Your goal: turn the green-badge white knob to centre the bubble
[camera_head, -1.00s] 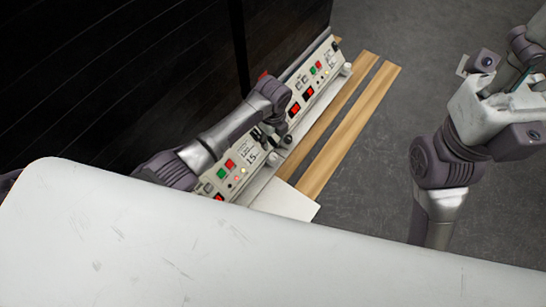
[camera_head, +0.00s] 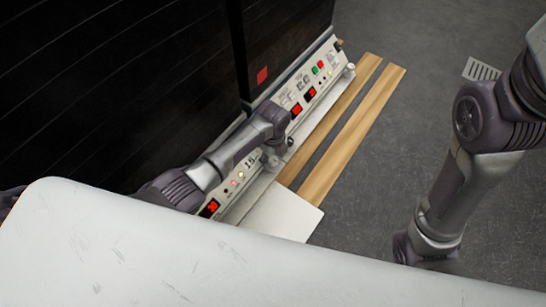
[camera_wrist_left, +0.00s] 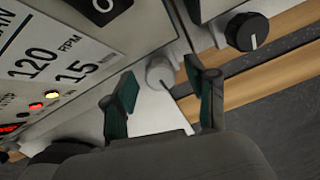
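In the left wrist view, a whitish knob (camera_wrist_left: 160,70) sits on the lower edge of the instrument panel. My left gripper (camera_wrist_left: 162,100) is open, its two teal-padded fingers apart, with the knob just beyond and between them. I cannot see it touching the knob. In the head view, my left arm reaches over the panel and its wrist hides much of the gripper. A whitish knob (camera_head: 270,160) shows just beside the wrist. No green badge or bubble can be made out. My right arm is at the right of the head view; its gripper is out of frame.
A black knob (camera_wrist_left: 247,30) stands on the neighbouring panel. Another white knob (camera_head: 350,70) is at the far end of the panel row. Dark cabinets (camera_head: 120,80) rise behind. Wooden strips (camera_head: 350,130) and open grey floor lie in front. A white surface (camera_head: 180,250) fills the foreground.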

